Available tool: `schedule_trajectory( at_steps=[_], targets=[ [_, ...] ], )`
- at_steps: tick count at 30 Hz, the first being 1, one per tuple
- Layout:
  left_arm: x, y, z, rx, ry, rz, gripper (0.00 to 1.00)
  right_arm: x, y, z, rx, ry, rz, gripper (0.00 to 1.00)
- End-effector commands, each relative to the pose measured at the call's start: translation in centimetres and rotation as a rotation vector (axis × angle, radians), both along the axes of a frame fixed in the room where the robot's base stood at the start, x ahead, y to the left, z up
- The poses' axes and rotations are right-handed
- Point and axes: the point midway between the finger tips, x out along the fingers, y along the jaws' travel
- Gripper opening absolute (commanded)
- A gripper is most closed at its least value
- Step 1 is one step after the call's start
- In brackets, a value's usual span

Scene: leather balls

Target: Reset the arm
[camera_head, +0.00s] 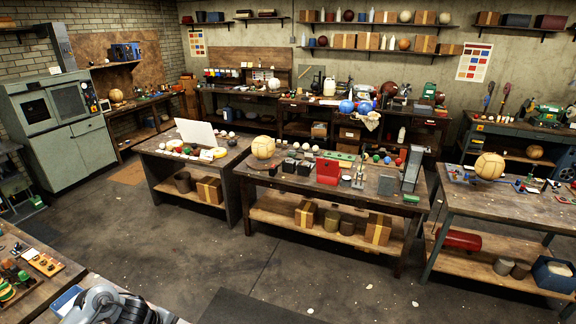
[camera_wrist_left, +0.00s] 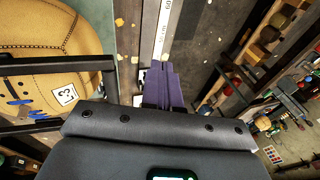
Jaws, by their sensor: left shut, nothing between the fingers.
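My left gripper (camera_wrist_left: 163,78) shows in the left wrist view, its two purple fingers shut together with nothing between them. A large tan leather ball (camera_wrist_left: 45,45) with dark stitching fills the left of that view, apart from the fingers. A white tag (camera_wrist_left: 67,95) and blue marks show beside its lower part. In the head view, one tan leather ball (camera_head: 263,147) sits on the middle bench (camera_head: 232,166) and another leather ball (camera_head: 489,166) sits on the right bench (camera_head: 505,203). My right gripper is not in view.
In the wrist view, a pale ruler-like strip (camera_wrist_left: 165,28) runs up from near the fingertips. In the head view, a grey-green cabinet (camera_head: 70,150) stands at left. A cluttered bench (camera_head: 55,278) is at the lower left. The floor (camera_head: 200,255) between the benches is mostly clear.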

Motion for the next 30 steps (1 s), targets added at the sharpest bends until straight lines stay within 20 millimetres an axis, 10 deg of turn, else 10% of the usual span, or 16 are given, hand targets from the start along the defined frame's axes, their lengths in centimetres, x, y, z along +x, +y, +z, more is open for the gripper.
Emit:
schedule_trajectory(
  at_steps=[11, 18, 30],
  targets=[
    [-2.8, -12.3, -4.3, -0.065, -0.139, 0.131, 0.0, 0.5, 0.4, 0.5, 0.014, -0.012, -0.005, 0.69],
    [-9.1, -19.3, -2.9, -0.21, -0.183, 0.532, 0.0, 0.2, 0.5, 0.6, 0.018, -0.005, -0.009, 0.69],
    [-24.0, -14.8, 1.8, -0.318, 0.068, 1.409, 0.0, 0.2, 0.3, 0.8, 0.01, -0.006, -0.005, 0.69]
  ],
)
